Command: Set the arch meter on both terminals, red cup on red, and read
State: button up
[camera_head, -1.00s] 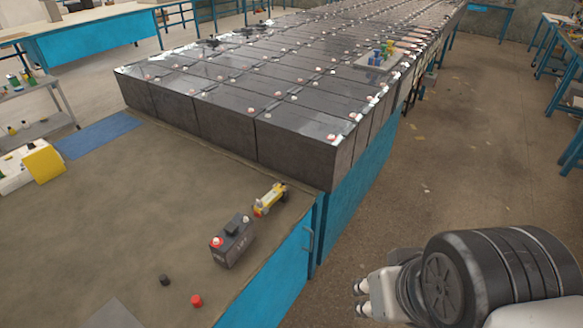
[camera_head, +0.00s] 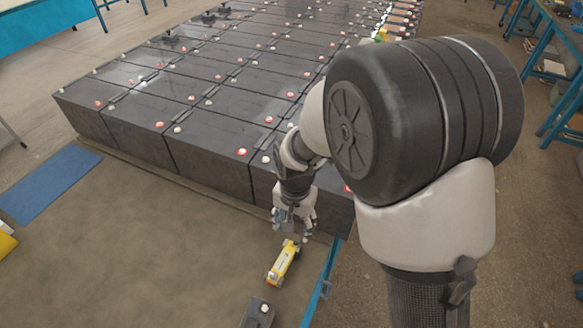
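A small yellow device (camera_head: 282,264), which may be the arch meter, lies on the brown bench top near its right edge. Its near end has a reddish part, and its far end is by my gripper. My gripper (camera_head: 293,229) points down over that far end with its fingers apart; I cannot tell whether they touch the device. A small dark battery (camera_head: 257,313) stands nearer me, cut by the bottom edge, with a pale terminal showing. Rows of large dark batteries (camera_head: 205,151) with red and pale terminals fill the area behind.
The brown bench top (camera_head: 150,250) is clear to the left of the device. A blue mat (camera_head: 48,185) lies at the far left. The front battery row stands as a wall close behind my gripper. My arm hides much of the right side.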

notch_tip(320, 180, down, 5)
jog(key=a, duration=0.3)
jog(key=b, duration=0.2)
send_over(283, 260)
jog(key=shift+m+g, duration=0.3)
notch_tip(283, 260, down, 12)
jog(key=shift+s+d, duration=0.1)
jog(key=shift+s, duration=0.05)
jog(key=shift+f+b, duration=1)
jog(key=shift+f, duration=1.85)
jog(key=shift+f+b, duration=0.25)
jog(key=shift+b, duration=0.05)
jog(key=shift+c, duration=0.4)
grip_shut()
